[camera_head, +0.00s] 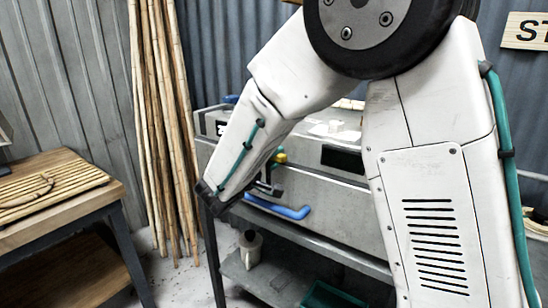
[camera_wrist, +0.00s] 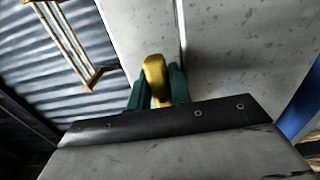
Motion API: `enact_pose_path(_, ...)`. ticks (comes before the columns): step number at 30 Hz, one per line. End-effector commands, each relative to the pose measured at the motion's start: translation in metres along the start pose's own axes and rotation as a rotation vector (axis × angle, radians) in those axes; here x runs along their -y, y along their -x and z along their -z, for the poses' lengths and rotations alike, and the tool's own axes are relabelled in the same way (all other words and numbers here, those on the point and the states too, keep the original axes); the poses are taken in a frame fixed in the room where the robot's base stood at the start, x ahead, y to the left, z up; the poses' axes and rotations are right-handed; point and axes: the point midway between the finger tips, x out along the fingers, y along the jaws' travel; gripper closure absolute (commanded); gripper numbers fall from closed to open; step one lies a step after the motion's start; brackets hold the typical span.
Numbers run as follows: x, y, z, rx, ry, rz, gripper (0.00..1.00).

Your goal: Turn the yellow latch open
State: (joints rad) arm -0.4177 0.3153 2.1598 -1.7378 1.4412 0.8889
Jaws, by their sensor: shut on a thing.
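The yellow latch (camera_wrist: 155,76) shows in the wrist view between the two green fingers of my gripper (camera_wrist: 158,92), which is shut on it. The latch stands against the grey metal box, close to a dark seam. In the head view a small part of the yellow latch (camera_head: 280,157) shows at the box's front, beside my forearm. My gripper is mostly hidden behind my arm in that view. The grey box (camera_head: 330,200) stands on a metal stand, with a blue handle (camera_head: 278,208) low on its front.
A wooden table (camera_head: 60,180) with a slatted piece stands at the left. Tall rattan poles (camera_head: 160,130) lean on the corrugated wall behind. A pale jug (camera_head: 250,247) and a green tray (camera_head: 330,297) sit on the shelf under the box. Some floor is clear between table and stand.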

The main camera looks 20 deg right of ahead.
Motion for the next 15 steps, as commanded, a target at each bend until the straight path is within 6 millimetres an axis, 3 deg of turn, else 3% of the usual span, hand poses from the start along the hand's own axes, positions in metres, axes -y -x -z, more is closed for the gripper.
enact_pose_path(15, 0.003, -0.0008, -0.0027, 0.007, -0.038, 0.003, 1.0)
